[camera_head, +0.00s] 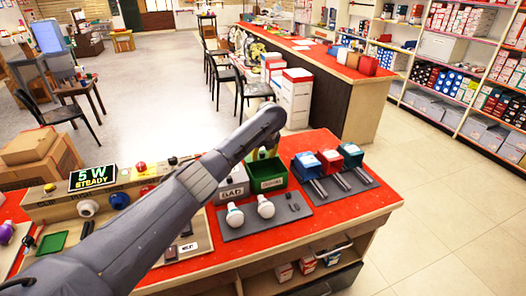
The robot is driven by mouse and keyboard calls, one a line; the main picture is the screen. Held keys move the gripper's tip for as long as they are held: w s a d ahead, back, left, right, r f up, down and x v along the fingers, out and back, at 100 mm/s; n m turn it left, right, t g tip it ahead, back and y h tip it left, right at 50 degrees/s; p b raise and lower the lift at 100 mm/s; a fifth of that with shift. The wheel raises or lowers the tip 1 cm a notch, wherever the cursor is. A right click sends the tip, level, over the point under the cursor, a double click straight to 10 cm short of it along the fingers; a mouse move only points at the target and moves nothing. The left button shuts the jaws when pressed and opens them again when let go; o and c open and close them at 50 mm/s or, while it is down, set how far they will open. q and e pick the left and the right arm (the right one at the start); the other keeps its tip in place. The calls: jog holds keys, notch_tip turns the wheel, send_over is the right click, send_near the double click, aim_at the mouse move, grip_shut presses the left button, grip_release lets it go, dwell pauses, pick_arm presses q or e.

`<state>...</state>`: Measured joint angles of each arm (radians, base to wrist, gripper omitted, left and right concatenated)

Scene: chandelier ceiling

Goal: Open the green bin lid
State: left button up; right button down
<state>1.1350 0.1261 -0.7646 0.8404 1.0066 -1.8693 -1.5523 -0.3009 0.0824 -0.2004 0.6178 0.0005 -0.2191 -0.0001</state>
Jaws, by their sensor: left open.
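My left arm crosses the picture from the lower left and ends above the bin. My left gripper (262,153) is at the bin's top and rear, small and partly hidden by my own arm. It is open, and I cannot tell whether it touches the bin. The lid's outline is hard to make out behind the arm. My right gripper is not in view.
A grey bin (232,189) stands left of the green bin. A dark mat with two white bulbs (266,208) lies in front. Blue (306,165) and red (349,155) boxes stand to the right. A lit sign (93,178) and a green tray (51,243) are at left.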

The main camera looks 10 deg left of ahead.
pick_arm(q)
jog(key=v, duration=1.1)
jog(key=shift+s+r, duration=0.15)
jog(key=shift+r, duration=0.25)
jog(key=shift+d, duration=0.1)
